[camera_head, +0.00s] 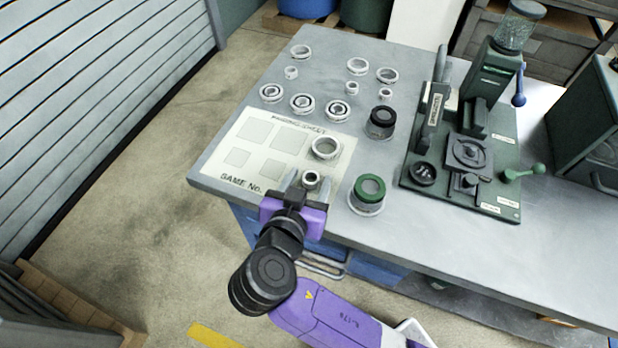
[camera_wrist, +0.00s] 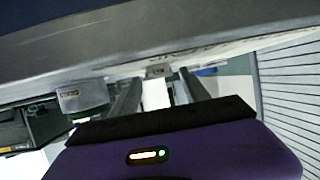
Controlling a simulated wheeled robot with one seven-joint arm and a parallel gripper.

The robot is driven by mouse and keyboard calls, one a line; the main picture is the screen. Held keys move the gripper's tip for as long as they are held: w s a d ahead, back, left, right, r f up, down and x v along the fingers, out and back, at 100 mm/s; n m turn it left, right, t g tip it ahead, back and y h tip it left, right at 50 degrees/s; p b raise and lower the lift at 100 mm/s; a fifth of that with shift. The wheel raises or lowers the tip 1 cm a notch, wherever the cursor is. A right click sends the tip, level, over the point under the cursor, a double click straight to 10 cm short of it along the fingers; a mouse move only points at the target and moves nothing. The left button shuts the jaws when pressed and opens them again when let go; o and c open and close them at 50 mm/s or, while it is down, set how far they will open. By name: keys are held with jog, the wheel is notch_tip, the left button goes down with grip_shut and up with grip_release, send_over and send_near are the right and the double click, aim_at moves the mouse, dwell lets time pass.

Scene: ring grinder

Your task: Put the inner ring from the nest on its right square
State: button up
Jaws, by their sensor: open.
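A small steel inner ring (camera_head: 310,179) stands at the lower right part of the white printed sheet (camera_head: 213,172), over its right-hand square. My gripper (camera_head: 307,182) is open, with its two fingers at either side of that ring; I cannot tell whether they touch it. A larger steel ring (camera_head: 325,148) lies on the sheet just beyond it. In the wrist view the open fingers (camera_wrist: 158,92) point at the sheet's edge, seen nearly edge-on, with a small grey ring (camera_wrist: 159,70) between them. The square under the ring is mostly hidden.
A green-topped pot (camera_head: 368,190) stands close right of my gripper, a black-topped pot (camera_head: 382,120) further back. Several loose rings (camera_head: 302,104) lie behind the sheet. The green grinder (camera_head: 468,150) stands at the right. The sheet's left squares (camera_head: 252,130) are bare.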

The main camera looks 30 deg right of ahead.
jog(key=v, duration=1.1)
jog(key=shift+a+r+b, duration=0.2)
jog(key=shift+b, duration=0.15)
jog(key=shift+s, duration=0.1)
jog(key=w+a+n+t+y, duration=0.5)
jog(key=w+a+n+y, duration=0.1)
jog(key=a+n+y, duration=0.4)
jog(key=s+d+f, duration=0.1)
jog(key=s+d, duration=0.8)
jog(key=s, duration=0.4)
jog(key=s+d+f, duration=0.1)
jog(key=s+d, duration=0.8)
jog(key=s, duration=0.4)
jog(key=shift+s+t, duration=0.25)
jog(key=shift+t, duration=0.05)
